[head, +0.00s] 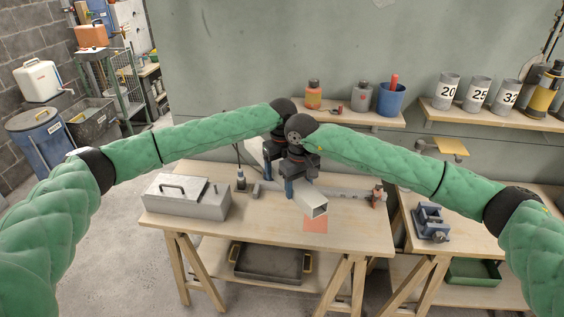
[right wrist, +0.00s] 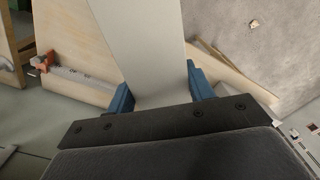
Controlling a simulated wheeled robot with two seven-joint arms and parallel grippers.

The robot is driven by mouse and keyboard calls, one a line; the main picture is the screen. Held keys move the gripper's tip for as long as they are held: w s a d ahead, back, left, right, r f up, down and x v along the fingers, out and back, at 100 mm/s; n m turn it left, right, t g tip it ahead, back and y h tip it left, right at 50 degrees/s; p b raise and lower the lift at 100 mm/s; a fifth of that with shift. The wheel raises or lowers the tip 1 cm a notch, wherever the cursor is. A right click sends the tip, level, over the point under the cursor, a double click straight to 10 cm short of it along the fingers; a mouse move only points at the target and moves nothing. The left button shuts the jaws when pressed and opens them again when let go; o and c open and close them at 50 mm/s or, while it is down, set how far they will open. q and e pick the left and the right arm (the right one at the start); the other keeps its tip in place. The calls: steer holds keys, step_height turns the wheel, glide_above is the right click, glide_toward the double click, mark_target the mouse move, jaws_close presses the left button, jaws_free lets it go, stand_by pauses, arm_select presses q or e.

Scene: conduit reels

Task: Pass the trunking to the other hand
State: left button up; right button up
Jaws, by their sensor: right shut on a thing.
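The trunking is a pale grey, square, hollow length (head: 313,203), held above the bench with its open end toward me. My right gripper (head: 301,188) is shut on it near that end. In the right wrist view the trunking (right wrist: 143,45) runs away between the blue fingers of my right gripper (right wrist: 160,92). My left gripper (head: 269,172) is close behind the right one, by the farther part of the trunking. Its fingers are mostly hidden, so I cannot tell whether it touches or grips the trunking.
The wooden bench (head: 350,236) carries a grey metal box (head: 187,197) at left and an orange-red patch (head: 315,225) below the trunking. A long grey bar (head: 345,194) lies at the back. A blue vise (head: 431,220) stands on the right-hand bench.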

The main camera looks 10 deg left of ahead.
arm_select(q)
steer(key=c, duration=1.3)
arm_select(e)
steer(key=o, duration=0.8)
steer(key=shift+r, duration=0.1)
steer(key=o, duration=0.6)
steer(key=shift+c, duration=0.2)
